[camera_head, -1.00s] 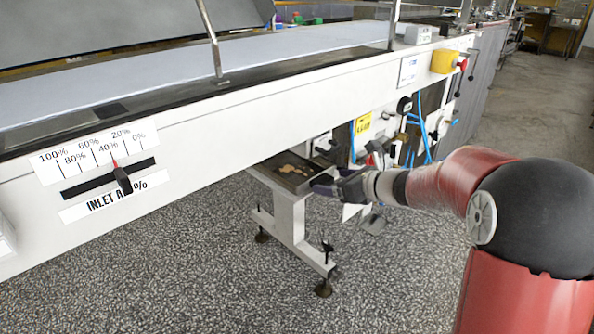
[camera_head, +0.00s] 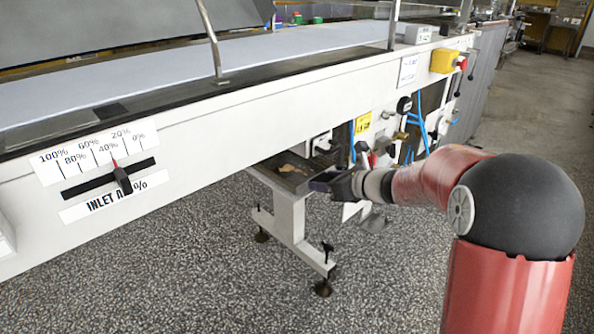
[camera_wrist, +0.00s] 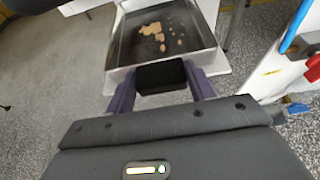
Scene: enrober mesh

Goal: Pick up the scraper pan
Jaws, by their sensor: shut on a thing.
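The scraper pan (camera_wrist: 125,40) is a shallow metal tray with a dark inside and light brown residue on its floor. In the wrist view it lies just ahead of my gripper (camera_wrist: 161,82), whose fingers are closed on a black block-like handle (camera_wrist: 160,76) at the pan's near edge. In the head view the pan (camera_head: 290,170) is under the machine's side, above a white stand. My gripper (camera_head: 325,182) is at the pan's right end. The fingertips are small and dark there, so the exact contact is hard to see.
The long white machine side (camera_head: 230,120) overhangs the pan, with an inlet lever (camera_head: 122,178) at left. Blue hoses (camera_head: 420,125) and fittings are close behind my wrist. The white stand (camera_head: 290,220) is below the pan. Speckled floor in front is clear.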

